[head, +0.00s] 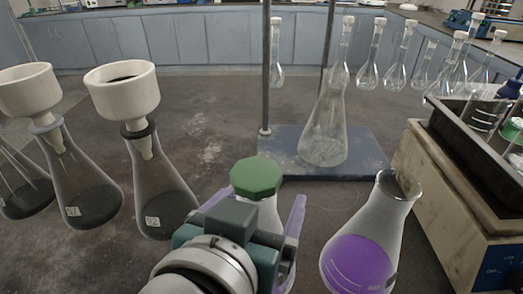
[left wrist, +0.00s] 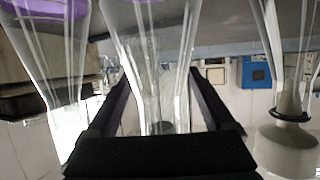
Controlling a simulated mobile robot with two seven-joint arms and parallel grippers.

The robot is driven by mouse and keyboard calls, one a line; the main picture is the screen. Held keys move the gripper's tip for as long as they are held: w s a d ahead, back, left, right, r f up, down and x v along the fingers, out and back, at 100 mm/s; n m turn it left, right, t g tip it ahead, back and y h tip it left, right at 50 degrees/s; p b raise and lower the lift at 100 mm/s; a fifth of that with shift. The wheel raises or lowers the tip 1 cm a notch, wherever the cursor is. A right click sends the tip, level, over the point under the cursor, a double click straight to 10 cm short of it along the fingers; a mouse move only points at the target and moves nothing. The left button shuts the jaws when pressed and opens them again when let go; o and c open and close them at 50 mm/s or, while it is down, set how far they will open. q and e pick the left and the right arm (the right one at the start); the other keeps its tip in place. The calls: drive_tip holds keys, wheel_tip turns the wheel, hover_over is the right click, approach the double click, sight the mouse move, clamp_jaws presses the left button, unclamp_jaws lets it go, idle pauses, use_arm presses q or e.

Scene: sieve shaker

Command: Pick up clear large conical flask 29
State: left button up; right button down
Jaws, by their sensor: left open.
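A clear conical flask with a green stopper (head: 257,177) stands in the front middle; much of its body is hidden behind my left gripper. Another clear, tall-necked conical flask (head: 325,130) stands on the blue-grey stand base behind it. I cannot read the number 29 on either. My left gripper (head: 254,208) is open, with one finger on each side of the green-stoppered flask. In the left wrist view, which looks inverted, a clear flask (left wrist: 150,60) shows between the open fingers. Contact with the fingers cannot be made out. My right gripper is not in view.
A flask with purple liquid (head: 362,250) stands close on the right. Flasks with white funnels (head: 122,90) stand at left. A cream device (head: 440,200) with a dark tray is at right. Stoppered flasks (head: 400,60) line the back. Metal rods (head: 266,80) rise from the stand.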

use_arm(q)
drive_tip(key=shift+w+d+f, duration=0.1)
drive_tip(key=shift+w+d, duration=0.05)
drive_tip(key=shift+w, duration=0.15)
drive_tip(key=shift+c, duration=0.4)
clamp_jaws()
idle(0.4)
